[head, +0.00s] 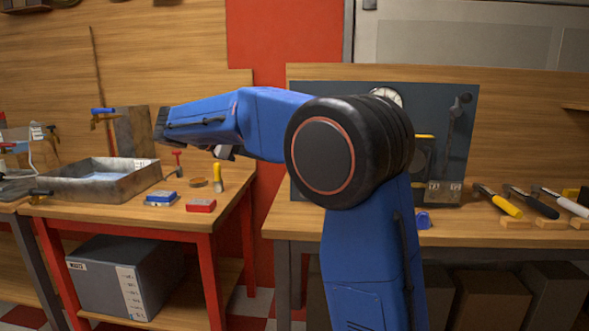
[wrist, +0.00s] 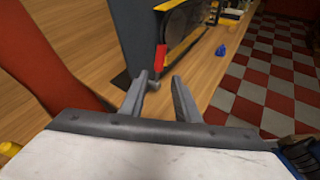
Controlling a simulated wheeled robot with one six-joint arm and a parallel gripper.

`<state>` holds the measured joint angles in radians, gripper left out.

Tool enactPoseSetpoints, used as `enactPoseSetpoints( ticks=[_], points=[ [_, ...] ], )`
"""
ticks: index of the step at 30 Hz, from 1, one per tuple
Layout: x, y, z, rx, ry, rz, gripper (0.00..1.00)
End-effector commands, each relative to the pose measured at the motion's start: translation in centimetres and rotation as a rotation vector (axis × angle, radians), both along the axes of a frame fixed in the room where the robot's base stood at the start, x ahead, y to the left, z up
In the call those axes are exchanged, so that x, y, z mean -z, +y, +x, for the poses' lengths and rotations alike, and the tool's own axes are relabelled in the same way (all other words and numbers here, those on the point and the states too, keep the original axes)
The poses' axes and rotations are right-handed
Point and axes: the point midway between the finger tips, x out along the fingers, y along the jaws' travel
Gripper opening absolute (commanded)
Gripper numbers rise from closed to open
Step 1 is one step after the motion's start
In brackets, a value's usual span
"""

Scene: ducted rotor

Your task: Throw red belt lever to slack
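The red lever (wrist: 160,58) shows in the wrist view, beside the near end of a dark belt unit (wrist: 180,32) with yellow edging. My gripper (wrist: 158,82) is open, its two grey fingers apart with the lever just beyond the tips, roughly in line with the gap. No contact is visible. A small grey knob shows by the left fingertip; I cannot tell if it belongs to the lever. In the head view, part of the belt unit (head: 424,153) shows beside my arm, which hides the lever. The gripper cannot be made out clearly there.
A dark panel (head: 467,150) stands behind the right bench, with a gauge (head: 387,95). The left bench holds a metal tray (head: 60,185) and small blocks.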

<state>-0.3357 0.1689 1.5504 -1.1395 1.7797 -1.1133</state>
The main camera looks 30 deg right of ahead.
Motion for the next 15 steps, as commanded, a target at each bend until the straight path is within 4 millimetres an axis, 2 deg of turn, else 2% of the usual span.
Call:
enactPoseSetpoints(
  ticks=[5, 15],
  points=[
    [0.9, -2.2, 0.0, 0.003, 0.000, 0.001, 0.29],
    [3.1, -7.8, 0.2, 0.004, 0.000, 0.001, 0.29]
  ],
)
